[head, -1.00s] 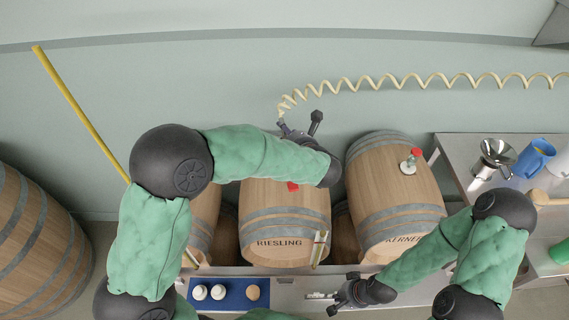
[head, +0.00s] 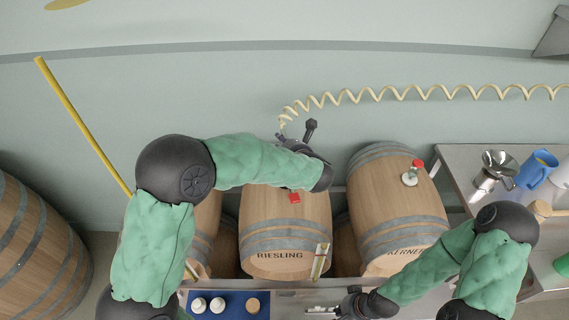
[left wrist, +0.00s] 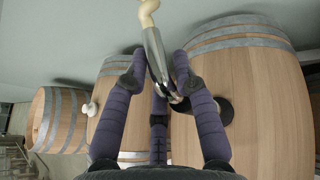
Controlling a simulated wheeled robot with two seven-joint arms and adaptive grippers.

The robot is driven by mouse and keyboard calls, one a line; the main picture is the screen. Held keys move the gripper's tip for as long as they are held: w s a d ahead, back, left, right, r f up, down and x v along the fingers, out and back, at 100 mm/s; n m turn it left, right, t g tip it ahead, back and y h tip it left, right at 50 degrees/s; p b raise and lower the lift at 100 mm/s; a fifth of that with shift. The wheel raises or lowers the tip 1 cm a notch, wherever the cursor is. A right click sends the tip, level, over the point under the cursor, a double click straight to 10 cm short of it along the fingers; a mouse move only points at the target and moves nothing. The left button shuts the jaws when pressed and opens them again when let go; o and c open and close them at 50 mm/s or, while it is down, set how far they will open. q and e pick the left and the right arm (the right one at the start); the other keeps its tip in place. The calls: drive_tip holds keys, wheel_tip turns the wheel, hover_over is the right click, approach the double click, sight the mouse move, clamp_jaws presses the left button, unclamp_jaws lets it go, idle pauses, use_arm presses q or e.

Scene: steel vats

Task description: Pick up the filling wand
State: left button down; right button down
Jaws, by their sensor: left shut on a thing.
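The filling wand (left wrist: 155,55) is a grey metal piece joined to a cream coiled hose. In the left wrist view it runs between the dark purple fingers of my left gripper (left wrist: 160,68), which is shut on it. In the head view my left gripper (head: 293,140) is at the hose end, above and behind the RIESLING barrel; my arm and gripper hide most of the wand there. My right gripper (head: 338,309) is low at the bottom edge of the head view, away from the wand, and its fingers are too unclear to read.
The coiled hose (head: 420,93) stretches right along the wall. The RIESLING barrel (head: 280,225) and KERNER barrel (head: 395,215) lie below. A steel table (head: 460,160) at right holds a funnel (head: 497,170) and a blue jug (head: 537,168). A yellow pole (head: 80,120) leans at left.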

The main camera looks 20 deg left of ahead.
use_arm(q)
wheel_tip(320, 180, up, 18)
drive_tip(key=p, duration=0.3)
drive_tip(key=shift+r, duration=0.15)
drive_tip(key=c, duration=1.9)
unclamp_jaws()
clamp_jaws()
